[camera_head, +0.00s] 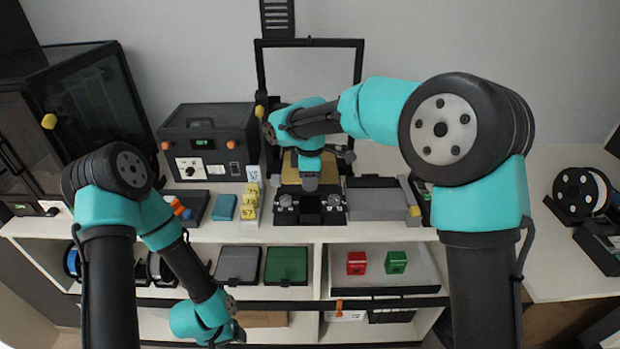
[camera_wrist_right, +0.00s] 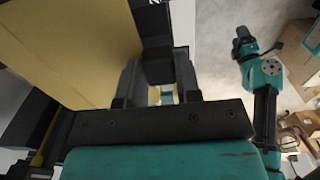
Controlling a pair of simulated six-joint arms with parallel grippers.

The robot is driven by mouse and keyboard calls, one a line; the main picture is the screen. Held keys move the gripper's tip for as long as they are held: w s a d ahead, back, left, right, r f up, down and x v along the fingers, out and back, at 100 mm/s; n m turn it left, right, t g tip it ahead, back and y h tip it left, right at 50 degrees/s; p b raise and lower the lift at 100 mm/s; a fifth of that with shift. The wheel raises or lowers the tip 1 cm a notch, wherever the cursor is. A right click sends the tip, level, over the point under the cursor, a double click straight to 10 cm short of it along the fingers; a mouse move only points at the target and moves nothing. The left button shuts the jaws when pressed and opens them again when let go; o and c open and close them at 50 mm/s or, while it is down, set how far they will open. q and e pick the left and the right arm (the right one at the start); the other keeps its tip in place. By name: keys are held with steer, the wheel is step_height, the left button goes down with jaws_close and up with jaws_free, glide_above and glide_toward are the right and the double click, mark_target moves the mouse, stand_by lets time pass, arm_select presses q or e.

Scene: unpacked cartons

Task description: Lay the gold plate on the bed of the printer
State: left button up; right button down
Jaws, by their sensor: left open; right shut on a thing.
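The gold plate (camera_head: 291,176) shows in the head view at the middle of the printer, partly hidden behind my right gripper. The printer (camera_head: 360,62) is a tall black frame at the back of the counter, with its dark lower part in front of the plate. My right gripper (camera_head: 310,184) is inside the frame, shut on the gold plate. In the right wrist view the plate (camera_wrist_right: 78,42) fills the upper left, beside the fingers (camera_wrist_right: 158,92). Whether it touches the bed is hidden. My left gripper (camera_head: 237,333) is low, in front of the shelves, its fingertips hardly showing.
A black control box (camera_head: 212,140) stands left of the printer, with yellow numbered blocks (camera_head: 250,203) between. A grey box (camera_head: 378,203) is close on the right. A spool (camera_head: 580,192) stands far right. Shelves below hold a red box (camera_head: 356,262) and a green box (camera_head: 396,262).

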steer(key=shift+w, duration=0.1)
steer(key=shift+w+f, duration=1.1)
steer(key=shift+f, duration=0.15)
steer(key=shift+w, duration=0.2)
steer(key=shift+f, duration=1.15)
steer(key=c, duration=0.7)
jaws_free()
steer(key=shift+c, duration=0.2)
steer(key=shift+r, duration=0.15)
steer(key=shift+r, duration=1.45)
